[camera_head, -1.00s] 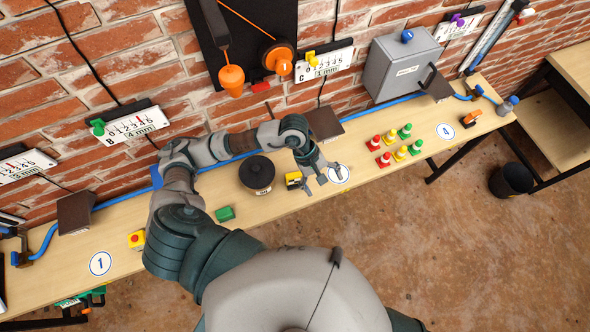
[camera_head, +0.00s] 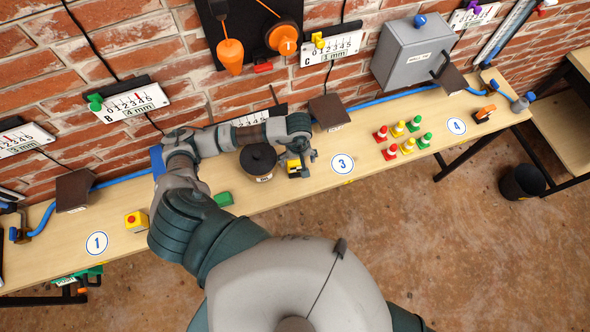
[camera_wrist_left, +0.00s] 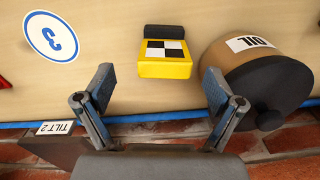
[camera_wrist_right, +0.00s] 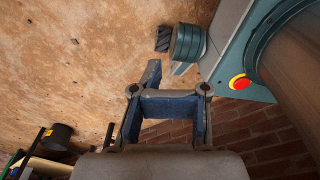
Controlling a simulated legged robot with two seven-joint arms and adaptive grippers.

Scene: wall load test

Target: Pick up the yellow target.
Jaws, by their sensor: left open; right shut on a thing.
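The yellow target (camera_head: 292,168) is a small yellow block with a black-and-white checkered patch and a black part behind it. It stands on the bench beside the dark round OIL pot (camera_head: 259,161). In the left wrist view the target (camera_wrist_left: 165,66) lies ahead of my left gripper (camera_wrist_left: 158,92), between the lines of its spread fingers and apart from them. My left gripper (camera_head: 304,156) is open and empty; in the head view it partly covers the target.
Several red, yellow and green cones (camera_head: 403,142) stand to the right on the bench (camera_head: 330,185). A green block (camera_head: 223,199) and a red-topped yellow button box (camera_head: 136,221) are on the left. A brown tilted plate (camera_head: 328,111) stands behind, near the brick wall. The round label 3 (camera_head: 342,164) is clear.

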